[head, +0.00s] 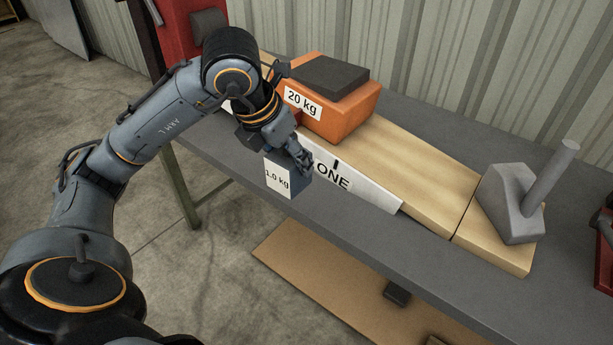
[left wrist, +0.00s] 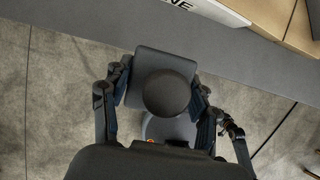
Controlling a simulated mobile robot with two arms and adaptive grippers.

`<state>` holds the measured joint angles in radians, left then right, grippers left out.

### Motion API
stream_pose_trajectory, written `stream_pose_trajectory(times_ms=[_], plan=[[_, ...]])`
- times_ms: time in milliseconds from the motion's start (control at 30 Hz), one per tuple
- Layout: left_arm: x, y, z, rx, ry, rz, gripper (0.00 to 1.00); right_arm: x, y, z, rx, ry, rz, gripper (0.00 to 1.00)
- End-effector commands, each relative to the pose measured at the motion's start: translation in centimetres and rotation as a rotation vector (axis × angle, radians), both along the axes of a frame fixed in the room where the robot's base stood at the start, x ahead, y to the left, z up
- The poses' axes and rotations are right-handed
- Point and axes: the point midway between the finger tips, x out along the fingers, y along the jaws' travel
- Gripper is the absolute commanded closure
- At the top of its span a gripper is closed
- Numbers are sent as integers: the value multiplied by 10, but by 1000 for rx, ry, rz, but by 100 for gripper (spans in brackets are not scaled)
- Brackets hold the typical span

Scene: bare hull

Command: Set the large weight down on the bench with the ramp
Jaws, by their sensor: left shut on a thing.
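The large weight (head: 277,178) is a dark grey block with a white "1.0 kg" label on its side. My left gripper (head: 298,158) is shut on it from above. In the left wrist view the weight (left wrist: 163,62) sits between the fingers, with a round dark knob on top. That view shows floor around it, with the bench edge just beyond. The grey bench (head: 355,225) carries the pale wooden ramp (head: 415,170). The weight is by the bench's front edge, in front of the ramp; I cannot tell its height. My right gripper is out of view.
An orange "20 kg" block (head: 345,118) with a dark top rests on the ramp. A white sign (head: 375,190) ending in "ONE" stands along the ramp's front side. A grey block with a slanted post (head: 510,205) is at the right end. The bench's front strip is clear.

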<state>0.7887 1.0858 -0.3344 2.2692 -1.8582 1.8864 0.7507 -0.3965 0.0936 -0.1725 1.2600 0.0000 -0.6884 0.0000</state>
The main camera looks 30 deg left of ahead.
Motion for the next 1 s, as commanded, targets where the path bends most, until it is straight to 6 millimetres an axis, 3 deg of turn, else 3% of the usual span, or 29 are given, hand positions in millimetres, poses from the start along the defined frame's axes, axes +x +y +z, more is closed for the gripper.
stream_pose_trajectory(times_ms=[200, 400, 767, 1000], plan=[[44, 9, -24, -4, -1, 2, 100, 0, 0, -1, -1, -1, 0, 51], [68, 14, -53, -3, -3, 1, 100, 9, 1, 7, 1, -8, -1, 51], [84, 18, -72, -1, -5, 0, 100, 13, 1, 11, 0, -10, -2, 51], [86, 18, -102, -1, -4, -1, 100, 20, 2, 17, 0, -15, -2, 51]])
